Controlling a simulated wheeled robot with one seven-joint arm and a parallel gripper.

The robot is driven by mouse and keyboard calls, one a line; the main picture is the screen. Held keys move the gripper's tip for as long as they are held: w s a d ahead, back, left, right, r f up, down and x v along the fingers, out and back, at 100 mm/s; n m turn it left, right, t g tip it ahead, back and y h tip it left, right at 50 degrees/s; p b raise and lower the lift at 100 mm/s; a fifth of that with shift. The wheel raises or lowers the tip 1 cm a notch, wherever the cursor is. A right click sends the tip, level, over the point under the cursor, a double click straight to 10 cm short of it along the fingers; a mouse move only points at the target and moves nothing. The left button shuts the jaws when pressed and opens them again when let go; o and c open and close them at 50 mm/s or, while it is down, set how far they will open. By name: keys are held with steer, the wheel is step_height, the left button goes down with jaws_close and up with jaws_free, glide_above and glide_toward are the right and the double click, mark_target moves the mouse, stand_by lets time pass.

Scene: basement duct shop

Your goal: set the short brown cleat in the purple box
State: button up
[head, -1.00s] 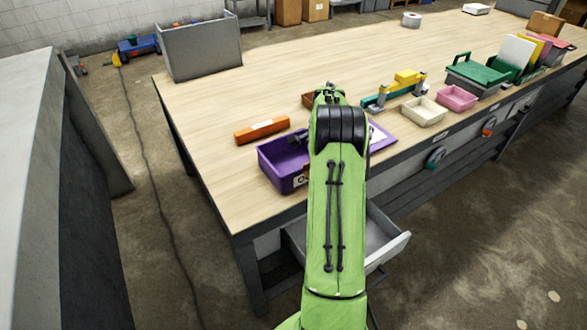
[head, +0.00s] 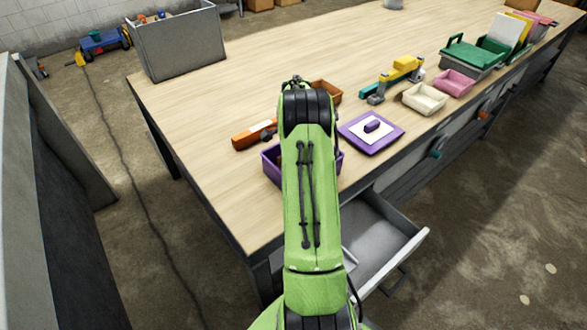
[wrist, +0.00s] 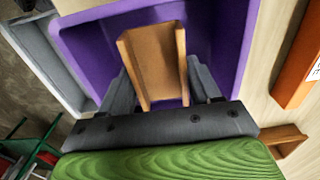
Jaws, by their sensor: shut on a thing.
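The short brown cleat (wrist: 153,60), a small channel-shaped piece, is between the two dark fingers of my gripper (wrist: 164,88) in the wrist view. My gripper is shut on it. The purple box (wrist: 88,50) lies beyond the cleat, which shows against the box's inside; I cannot tell whether it touches the floor. In the head view the purple box (head: 270,167) stands near the table's front edge, mostly covered by my green arm. My fingers and the cleat are hidden there.
A purple lid (head: 371,146) with a knob lies right of the box. A long orange-brown bar (head: 246,138) lies behind it to the left. A brown tray (head: 331,91) and a cream tray (head: 425,99) are farther back. An open drawer (head: 385,245) juts out below.

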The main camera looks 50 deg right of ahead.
steer(key=shift+f+b, duration=0.5)
steer(key=shift+f, duration=2.65)
steer(key=o, duration=1.1)
steer(key=shift+c, duration=0.2)
step_height(320, 180, up, 13)
steer(key=shift+f+p, duration=0.2)
steer(key=shift+p, duration=1)
